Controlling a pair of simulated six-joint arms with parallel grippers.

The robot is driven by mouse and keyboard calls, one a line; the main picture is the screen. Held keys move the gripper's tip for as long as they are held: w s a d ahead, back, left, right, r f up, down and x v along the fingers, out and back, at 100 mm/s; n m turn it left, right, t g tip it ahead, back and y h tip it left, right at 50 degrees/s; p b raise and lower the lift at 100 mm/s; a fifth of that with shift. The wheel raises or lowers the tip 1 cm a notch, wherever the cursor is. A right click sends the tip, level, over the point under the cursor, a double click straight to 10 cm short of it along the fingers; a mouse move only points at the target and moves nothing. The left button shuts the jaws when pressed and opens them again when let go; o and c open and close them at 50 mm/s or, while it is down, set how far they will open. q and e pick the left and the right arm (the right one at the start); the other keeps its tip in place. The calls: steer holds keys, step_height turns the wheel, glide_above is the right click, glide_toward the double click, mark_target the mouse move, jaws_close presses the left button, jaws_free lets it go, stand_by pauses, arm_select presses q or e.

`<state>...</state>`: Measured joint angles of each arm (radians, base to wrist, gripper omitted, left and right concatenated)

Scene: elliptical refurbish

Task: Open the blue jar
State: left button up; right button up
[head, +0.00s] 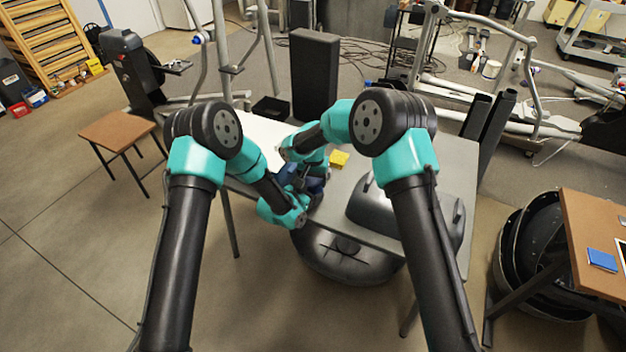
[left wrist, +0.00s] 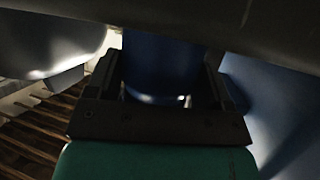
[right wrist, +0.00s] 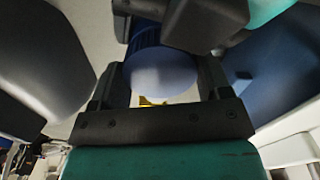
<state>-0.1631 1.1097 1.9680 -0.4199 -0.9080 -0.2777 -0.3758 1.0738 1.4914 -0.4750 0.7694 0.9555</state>
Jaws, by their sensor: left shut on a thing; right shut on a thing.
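The blue jar (head: 316,184) is at the table's left front part in the head view, mostly hidden by my two wrists. My left gripper (left wrist: 165,72) is shut on it; in the left wrist view a smooth blue cylinder (left wrist: 158,62) sits between its fingers. My right gripper (right wrist: 165,75) is also shut on the jar, from the far side. In the right wrist view a ribbed blue side (right wrist: 147,33) and a pale blue round face (right wrist: 163,72) show between its fingers. I cannot tell whether the lid is apart from the body.
A dark grey rounded shell (head: 372,208) stands to the right, close to my right arm. The table's front edge is near, with a large dark bowl-like thing (head: 345,262) below it.

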mark_target(313, 180)
steer(key=shift+r, duration=0.3)
steer(key=shift+r, duration=0.4)
steer(key=shift+r, duration=0.5)
steer(key=shift+r, duration=1.95)
arm_select(q)
steer(key=o, duration=1.7)
steer(key=shift+s+a, duration=0.1)
